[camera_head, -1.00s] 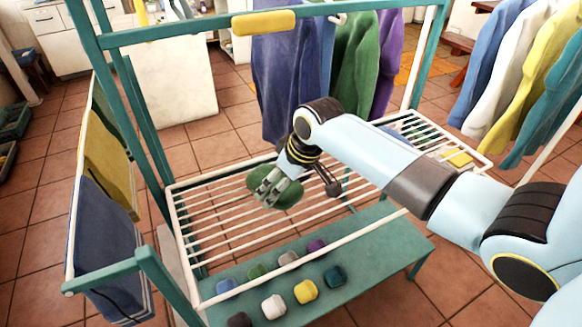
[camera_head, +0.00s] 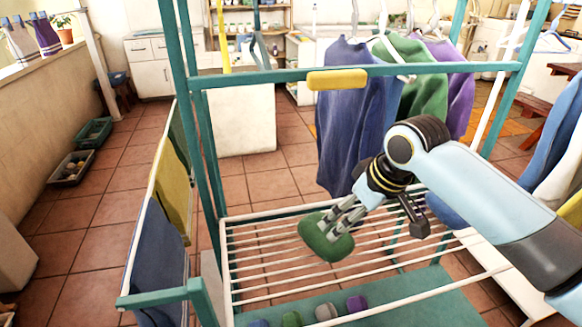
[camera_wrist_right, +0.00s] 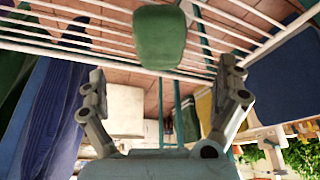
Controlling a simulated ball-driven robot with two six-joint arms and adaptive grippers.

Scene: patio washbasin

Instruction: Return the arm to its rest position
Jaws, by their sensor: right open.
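My right arm (camera_head: 480,190) reaches in from the right in the head view, over a white wire drying rack (camera_head: 250,285). My right gripper (camera_head: 335,222) is open, its fingers angled down to the left. A rounded dark green bundle (camera_head: 326,242) is on the rack at the fingertips. In the right wrist view, the open fingers of the gripper (camera_wrist_right: 163,78) stand wide apart. The green bundle (camera_wrist_right: 160,38) is in front of the bars beyond them, with nothing gripped. Whether a fingertip still touches it, I cannot tell. My left gripper is not in view.
A teal frame rail (camera_head: 250,77) with a yellow piece (camera_head: 337,78) crosses behind the arm. Blue (camera_head: 350,140) and green (camera_head: 425,90) garments hang behind it. Several coloured bundles (camera_head: 292,319) lie on the lower teal shelf (camera_head: 400,295). Open tiled floor (camera_head: 85,235) is at left.

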